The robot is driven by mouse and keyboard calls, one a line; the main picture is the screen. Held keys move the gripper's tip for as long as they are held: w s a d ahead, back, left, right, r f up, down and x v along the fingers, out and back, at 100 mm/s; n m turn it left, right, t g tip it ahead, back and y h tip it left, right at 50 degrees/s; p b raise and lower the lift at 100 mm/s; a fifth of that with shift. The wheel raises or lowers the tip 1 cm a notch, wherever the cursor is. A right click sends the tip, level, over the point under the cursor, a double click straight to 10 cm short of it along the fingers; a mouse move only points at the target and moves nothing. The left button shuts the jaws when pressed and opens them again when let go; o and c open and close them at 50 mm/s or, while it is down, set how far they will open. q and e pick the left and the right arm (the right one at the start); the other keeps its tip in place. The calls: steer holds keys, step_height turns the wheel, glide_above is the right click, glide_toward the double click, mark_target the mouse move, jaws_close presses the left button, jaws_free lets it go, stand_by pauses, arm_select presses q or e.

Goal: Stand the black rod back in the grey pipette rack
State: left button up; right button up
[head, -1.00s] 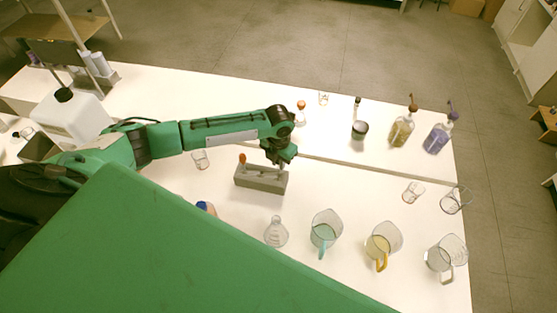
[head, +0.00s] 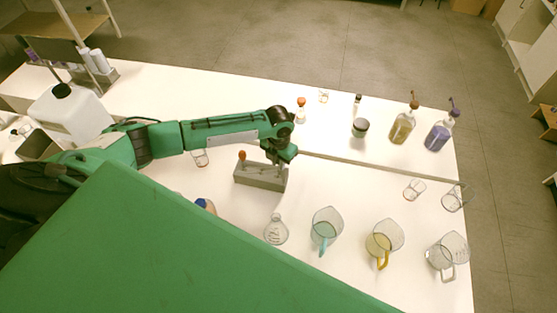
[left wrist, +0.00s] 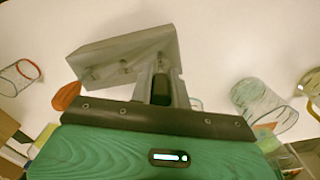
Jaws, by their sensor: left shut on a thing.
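The grey pipette rack (head: 250,179) stands on the white table in the middle of the head view. It also shows in the left wrist view (left wrist: 120,48), with several holes along it. My left gripper (head: 279,161) points down at the right end of the rack in the head view. In the left wrist view its fingers (left wrist: 162,86) are shut on the black rod (left wrist: 161,90), seen end-on between them. The rod's lower part is hidden, so I cannot tell whether it is in a hole. My right gripper is not in view.
An orange-topped piece (head: 242,156) stands at the rack's left end. A clear flask (head: 276,230) and a jug with a teal handle (head: 325,228) stand in front. A small glass (head: 200,159) is left of the rack. A raised ledge with bottles lies behind.

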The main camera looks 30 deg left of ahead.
arm_select(q)
steer(key=shift+f, duration=0.25)
steer(key=o, duration=0.9)
steer(key=shift+r, duration=0.15)
steer(key=shift+r+p, duration=2)
steer(key=shift+r, duration=0.35)
step_height(320, 180, up, 5)
steer(key=p, duration=0.4)
steer(key=shift+r+p, duration=0.1)
steer(key=shift+p, duration=0.2)
